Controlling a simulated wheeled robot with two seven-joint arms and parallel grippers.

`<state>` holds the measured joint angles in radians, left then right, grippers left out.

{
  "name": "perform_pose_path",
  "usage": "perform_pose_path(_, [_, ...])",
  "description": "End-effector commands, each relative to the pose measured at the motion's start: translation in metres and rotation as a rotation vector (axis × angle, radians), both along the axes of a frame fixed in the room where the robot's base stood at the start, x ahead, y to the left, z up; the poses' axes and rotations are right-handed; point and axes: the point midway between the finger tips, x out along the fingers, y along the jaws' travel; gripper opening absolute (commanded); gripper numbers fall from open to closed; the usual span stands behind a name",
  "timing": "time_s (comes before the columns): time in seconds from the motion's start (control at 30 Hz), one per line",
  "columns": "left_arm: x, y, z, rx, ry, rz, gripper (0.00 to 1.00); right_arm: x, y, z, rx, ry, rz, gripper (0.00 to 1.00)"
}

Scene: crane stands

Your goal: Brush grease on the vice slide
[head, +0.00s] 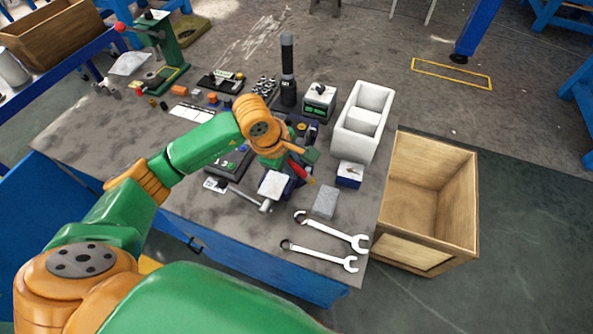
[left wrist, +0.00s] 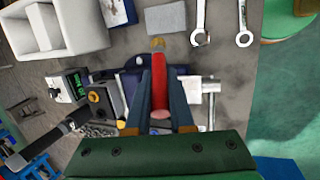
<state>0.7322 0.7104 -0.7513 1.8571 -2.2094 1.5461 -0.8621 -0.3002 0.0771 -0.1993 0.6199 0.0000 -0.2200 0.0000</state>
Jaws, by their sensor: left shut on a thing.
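My left gripper (head: 300,160) is over the vice near the table's front right. It is shut on the red-handled brush (left wrist: 160,80), which stands out between the two dark fingers in the left wrist view. The red handle also shows in the head view (head: 301,173). A small yellowish end (left wrist: 158,43) shows beyond the handle. The blue vice (head: 291,188) has a pale block-like top (head: 273,184) and a grey bar handle (head: 249,198). My gripper and arm hide much of the vice and its slide; I cannot tell whether the brush touches it. My right gripper is out of view.
Two wrenches (head: 330,233) and a grey block (head: 325,203) lie at the front right. A white divided bin (head: 361,120), a boxed display (head: 319,101) and a dark upright tool (head: 288,72) stand behind. A wooden crate (head: 462,205) stands right of the table.

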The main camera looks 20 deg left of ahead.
Motion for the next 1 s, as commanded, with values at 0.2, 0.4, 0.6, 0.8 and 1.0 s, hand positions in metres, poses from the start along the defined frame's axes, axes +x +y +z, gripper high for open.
perform_pose_path(0.2, [0.002,0.006,0.023,0.002,0.0,0.005,0.0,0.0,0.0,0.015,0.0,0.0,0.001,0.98])
perform_pose_path(0.4, [0.004,0.011,0.041,0.0,-0.001,0.009,0.0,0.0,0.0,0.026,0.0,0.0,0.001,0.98])
perform_pose_path(0.6, [0.005,0.015,0.049,0.001,-0.002,0.01,0.0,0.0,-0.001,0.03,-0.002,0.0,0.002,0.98])
perform_pose_path(0.8, [0.005,0.014,0.049,0.001,-0.001,0.01,0.0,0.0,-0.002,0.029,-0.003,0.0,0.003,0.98])
perform_pose_path(1.0, [0.005,0.014,0.048,0.001,-0.001,0.01,0.0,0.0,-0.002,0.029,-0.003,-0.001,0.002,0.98])
